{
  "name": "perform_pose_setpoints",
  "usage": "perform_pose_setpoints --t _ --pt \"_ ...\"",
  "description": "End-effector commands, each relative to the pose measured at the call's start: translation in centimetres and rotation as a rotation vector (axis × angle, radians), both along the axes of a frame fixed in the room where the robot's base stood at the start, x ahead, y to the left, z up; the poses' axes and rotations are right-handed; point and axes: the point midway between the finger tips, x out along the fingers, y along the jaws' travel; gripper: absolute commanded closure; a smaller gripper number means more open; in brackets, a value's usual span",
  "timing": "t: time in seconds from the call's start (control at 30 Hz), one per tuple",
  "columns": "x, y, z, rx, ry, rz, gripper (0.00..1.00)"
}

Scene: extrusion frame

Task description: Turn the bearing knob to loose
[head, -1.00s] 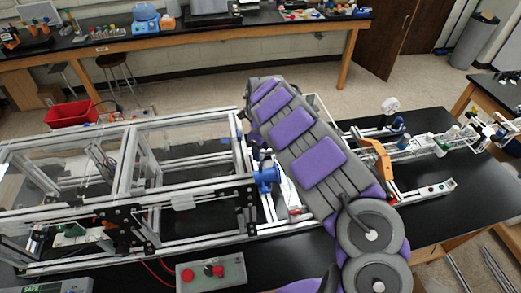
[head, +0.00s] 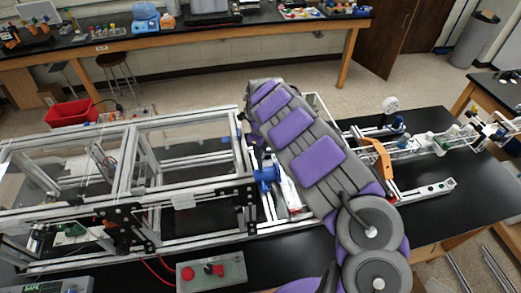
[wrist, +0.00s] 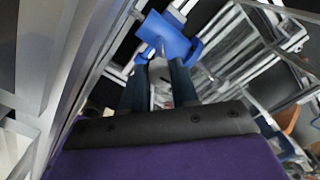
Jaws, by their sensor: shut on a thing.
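The blue bearing knob (head: 267,174) sits on the right end of the metal extrusion frame, just left of my arm in the head view. In the wrist view the knob (wrist: 168,38) shows a flat blue handle with rounded blue parts behind it. My gripper (wrist: 159,68) has its two dark fingers on either side of the knob's lower part and is shut on it. The exact contact is small and partly hidden. In the head view my arm hides most of the gripper. No loose or tight marking can be read.
The extrusion frame (head: 125,185) fills the left of the black table, with bars close around the knob. A grey control box with a red button (head: 211,270) stands in front. An orange bracket (head: 384,158) and glassware lie right of my arm.

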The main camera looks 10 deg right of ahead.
Motion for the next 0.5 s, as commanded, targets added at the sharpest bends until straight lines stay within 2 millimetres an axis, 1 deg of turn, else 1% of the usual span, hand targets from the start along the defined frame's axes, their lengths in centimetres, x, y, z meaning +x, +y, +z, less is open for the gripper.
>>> perform_pose_setpoints --t 0.17,0.4,0.5 --pt "0.02 -0.07 -0.16 -0.001 -0.001 0.033 1.0" --pt "0.16 -0.07 -0.12 -0.002 -0.007 0.222 1.0" --pt "0.08 -0.07 0.0 -0.002 -0.004 0.265 1.0"
